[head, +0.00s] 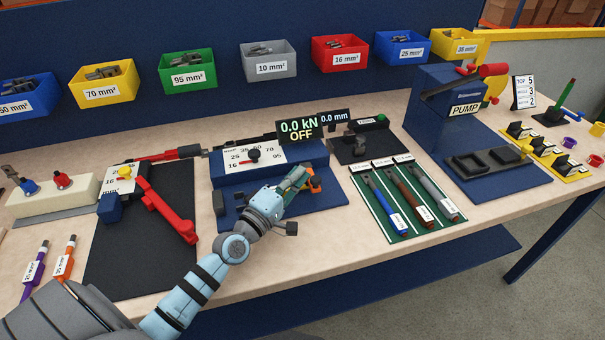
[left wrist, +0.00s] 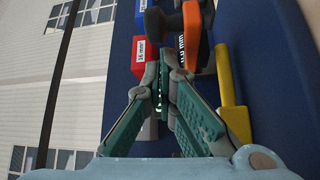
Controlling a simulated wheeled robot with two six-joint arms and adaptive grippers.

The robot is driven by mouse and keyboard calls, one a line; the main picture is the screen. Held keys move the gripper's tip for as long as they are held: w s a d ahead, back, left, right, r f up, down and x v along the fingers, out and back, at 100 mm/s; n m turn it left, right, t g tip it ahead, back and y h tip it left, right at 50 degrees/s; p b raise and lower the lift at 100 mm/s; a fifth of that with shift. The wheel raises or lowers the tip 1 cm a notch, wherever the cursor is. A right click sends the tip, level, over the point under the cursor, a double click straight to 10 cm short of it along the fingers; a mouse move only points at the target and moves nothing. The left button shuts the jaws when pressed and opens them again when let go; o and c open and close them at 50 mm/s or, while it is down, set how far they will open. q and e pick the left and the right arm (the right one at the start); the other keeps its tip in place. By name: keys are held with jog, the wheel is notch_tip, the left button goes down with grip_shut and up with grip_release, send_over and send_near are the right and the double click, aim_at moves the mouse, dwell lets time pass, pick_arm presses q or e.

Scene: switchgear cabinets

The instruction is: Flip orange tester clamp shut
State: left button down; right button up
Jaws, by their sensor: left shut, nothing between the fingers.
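The blue pull tester (head: 268,165) stands mid-bench, with a display (head: 298,128) reading 0.0 kN, OFF and 0.0 mm. Its orange clamp (head: 315,182) shows only in part, just right of my left gripper's fingers. My left gripper (head: 297,178) is over the tester's blue base, shut and empty. In the left wrist view, the teal fingers (left wrist: 168,75) meet close to the orange clamp part (left wrist: 192,30), which has dark pieces beside it. I cannot tell whether they touch. The clamp's exact angle is partly hidden by the fingers. My right gripper is not in view.
A green mat (head: 408,200) with several cable pieces lies right of the tester. A black mat (head: 140,250) with a red-handled tool (head: 165,210) lies left. The blue pump (head: 445,105) stands further right. Coloured bins line the back panel.

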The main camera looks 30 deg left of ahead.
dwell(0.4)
pick_arm(q)
jog(key=s, duration=0.4)
jog(key=s+f, duration=0.1)
jog(key=s, duration=0.3)
jog(key=s+a, duration=0.1)
jog(key=s, duration=0.3)
jog(key=shift+f, duration=0.15)
jog(key=shift+w, duration=0.1)
